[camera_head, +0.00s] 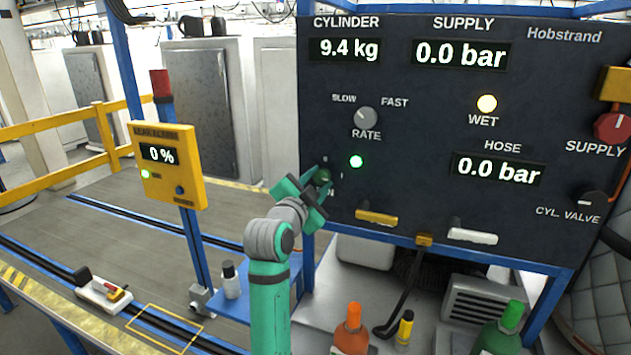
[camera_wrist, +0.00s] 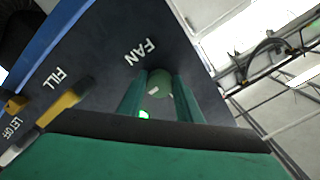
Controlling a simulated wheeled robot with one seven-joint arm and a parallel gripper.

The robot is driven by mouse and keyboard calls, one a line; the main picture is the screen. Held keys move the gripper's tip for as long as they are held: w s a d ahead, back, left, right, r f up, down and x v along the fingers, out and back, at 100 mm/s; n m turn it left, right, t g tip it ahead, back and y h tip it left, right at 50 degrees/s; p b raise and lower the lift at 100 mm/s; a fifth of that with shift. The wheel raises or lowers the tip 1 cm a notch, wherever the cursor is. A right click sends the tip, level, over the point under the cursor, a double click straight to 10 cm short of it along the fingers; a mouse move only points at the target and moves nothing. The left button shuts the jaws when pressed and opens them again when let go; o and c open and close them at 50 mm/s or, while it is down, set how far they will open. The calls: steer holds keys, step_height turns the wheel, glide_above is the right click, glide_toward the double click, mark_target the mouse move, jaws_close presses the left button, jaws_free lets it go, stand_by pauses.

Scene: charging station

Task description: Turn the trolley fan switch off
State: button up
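The fan switch is a round green knob (camera_head: 323,176) on the dark panel's left edge. It also shows in the wrist view (camera_wrist: 160,84), beside the FAN label. A lit green lamp (camera_head: 356,161) is right of the knob and partly shows between the fingers in the wrist view (camera_wrist: 144,114). My gripper (camera_head: 318,182) is at the panel with one finger on each side of the knob. The fingers stand apart; I cannot tell whether they touch it. Most of the fan label is hidden in the head view.
A yellow fill handle (camera_head: 376,217) and a white handle (camera_head: 472,236) stick out below the switch. The rate knob (camera_head: 366,118) is above the lamp. A yellow leak alarm box (camera_head: 168,190) stands left of my arm. Bottles (camera_head: 352,330) stand below the panel.

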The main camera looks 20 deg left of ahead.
steer(key=shift+s+a, duration=0.1)
steer(key=shift+a, duration=0.05)
steer(key=shift+c, duration=0.7)
steer(key=shift+s+a, duration=0.1)
steer(key=shift+a, duration=0.5)
steer(key=shift+d, duration=0.6)
steer(key=shift+d+r, duration=0.1)
steer(key=shift+d, duration=0.1)
steer(key=shift+d+n, duration=0.15)
steer(key=shift+n, duration=0.45)
steer(key=n, duration=0.6)
steer(key=shift+r+n, duration=0.2)
steer(key=shift+n, duration=0.2)
steer(key=n, duration=0.7)
steer(key=shift+n, duration=1.4)
steer(key=shift+f, duration=0.1)
